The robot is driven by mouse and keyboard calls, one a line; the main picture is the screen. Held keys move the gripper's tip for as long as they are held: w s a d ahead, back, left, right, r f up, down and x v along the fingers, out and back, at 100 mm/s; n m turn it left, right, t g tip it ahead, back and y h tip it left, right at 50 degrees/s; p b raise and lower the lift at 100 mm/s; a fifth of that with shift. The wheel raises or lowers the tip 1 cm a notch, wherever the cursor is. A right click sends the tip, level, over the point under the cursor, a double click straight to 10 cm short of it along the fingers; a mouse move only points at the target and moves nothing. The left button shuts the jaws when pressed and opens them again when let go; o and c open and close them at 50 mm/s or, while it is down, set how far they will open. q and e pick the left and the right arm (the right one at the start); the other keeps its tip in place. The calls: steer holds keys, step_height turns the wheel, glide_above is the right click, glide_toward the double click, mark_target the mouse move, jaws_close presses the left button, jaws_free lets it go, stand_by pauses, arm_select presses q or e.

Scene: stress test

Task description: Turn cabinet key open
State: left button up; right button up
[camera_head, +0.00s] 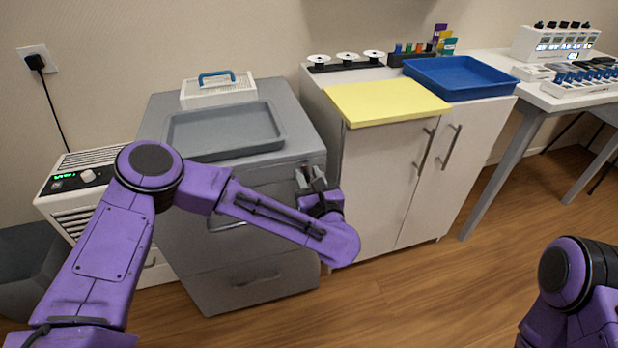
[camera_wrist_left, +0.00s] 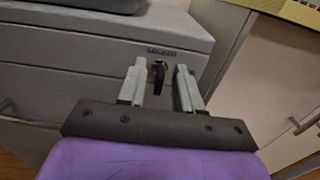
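The grey drawer cabinet (camera_head: 250,255) stands at the left of the head view; its top drawer front (camera_wrist_left: 60,60) fills much of the left wrist view. A small dark key (camera_wrist_left: 159,72) sits in the lock on the upper right of that front, below a small dark label. My left gripper (camera_head: 310,178) is in front of the cabinet's upper right corner. In the left wrist view its two grey fingers (camera_wrist_left: 160,78) are apart, one on each side of the key, with visible gaps. My right gripper is out of view.
A grey tray (camera_head: 222,148) and a white basket with a blue handle (camera_head: 215,92) are on the cabinet top. A white cupboard (camera_head: 385,190) with a yellow board (camera_head: 385,102) and blue tray (camera_head: 458,92) stands close on the right. Open floor lies in front.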

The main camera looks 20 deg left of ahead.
arm_select(q)
jaws_close()
steer(key=shift+r+m, duration=0.1)
steer(key=shift+m, duration=0.2)
steer(key=m+p, duration=0.1)
steer(key=m, duration=0.1)
steer(key=m+p, duration=0.1)
steer(key=m, duration=0.2)
steer(key=m+p, duration=0.1)
steer(key=m, duration=0.2)
steer(key=shift+w+d+p, duration=0.1)
steer(key=shift+d+p, duration=0.2)
steer(key=shift+p, duration=0.1)
steer(key=m+p, duration=0.2)
steer(key=m, duration=0.3)
steer(key=shift+d+m, duration=0.1)
steer(key=shift+m, duration=0.2)
steer(key=shift+w+f+m+p, duration=0.15)
steer(key=shift+m+p, duration=0.2)
steer(key=shift+m, duration=0.55)
steer(key=shift+s+f+m+p, duration=0.15)
steer(key=shift+m+p, duration=0.2)
steer(key=shift+m, duration=0.55)
steer(key=shift+w, duration=0.15)
